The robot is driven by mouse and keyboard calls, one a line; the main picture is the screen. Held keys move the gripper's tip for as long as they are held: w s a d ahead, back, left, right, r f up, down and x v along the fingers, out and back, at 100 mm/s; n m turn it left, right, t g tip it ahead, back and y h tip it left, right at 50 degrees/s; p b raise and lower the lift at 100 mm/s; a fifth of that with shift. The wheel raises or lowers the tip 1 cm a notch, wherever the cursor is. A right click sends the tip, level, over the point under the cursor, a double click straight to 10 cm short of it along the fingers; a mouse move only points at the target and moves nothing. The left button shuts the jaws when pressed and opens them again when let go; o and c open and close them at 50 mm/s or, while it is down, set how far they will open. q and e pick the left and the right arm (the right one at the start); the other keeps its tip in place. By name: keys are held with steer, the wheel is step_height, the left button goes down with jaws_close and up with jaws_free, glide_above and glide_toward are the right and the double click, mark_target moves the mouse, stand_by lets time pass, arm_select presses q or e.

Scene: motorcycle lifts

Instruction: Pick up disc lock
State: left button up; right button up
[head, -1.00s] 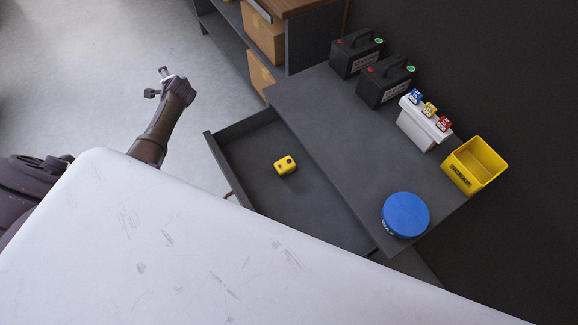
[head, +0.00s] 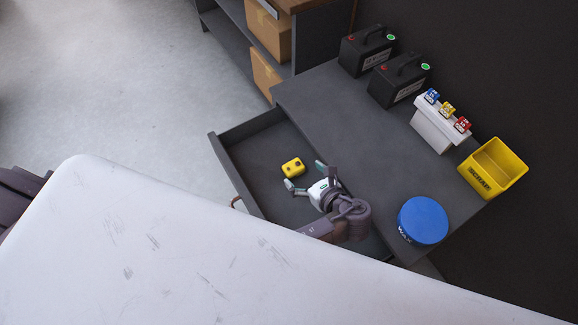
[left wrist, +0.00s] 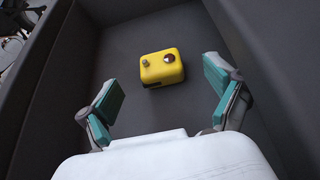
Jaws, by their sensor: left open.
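The disc lock (head: 292,168) is a small yellow block with dark round spots, lying on the floor of an open grey drawer (head: 262,203). My left gripper (head: 305,175) is over the drawer, to the lower right of the lock in the head view, with its fingers pointing towards it. In the left wrist view the lock (left wrist: 162,68) lies ahead, centred between the two teal-padded fingers (left wrist: 165,95) and a little beyond their tips. The fingers are spread and hold nothing. The right gripper is not in view.
The grey cabinet top (head: 335,125) beside the drawer holds two black batteries (head: 398,80), a white box (head: 438,128), a yellow bin (head: 494,168) and a blue wax tin (head: 422,220). The drawer walls surround the lock. My white body covers the lower foreground.

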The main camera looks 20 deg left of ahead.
mark_target(296, 170)
arm_select(q)
steer(key=shift+s+d+f, duration=0.15)
steer(key=shift+s+d, duration=0.05)
steer(key=shift+d, duration=0.3)
steer(key=x, duration=0.7)
steer(key=shift+s+a+f, duration=0.15)
steer(key=c, duration=1.5)
steer(key=shift+c, duration=0.2)
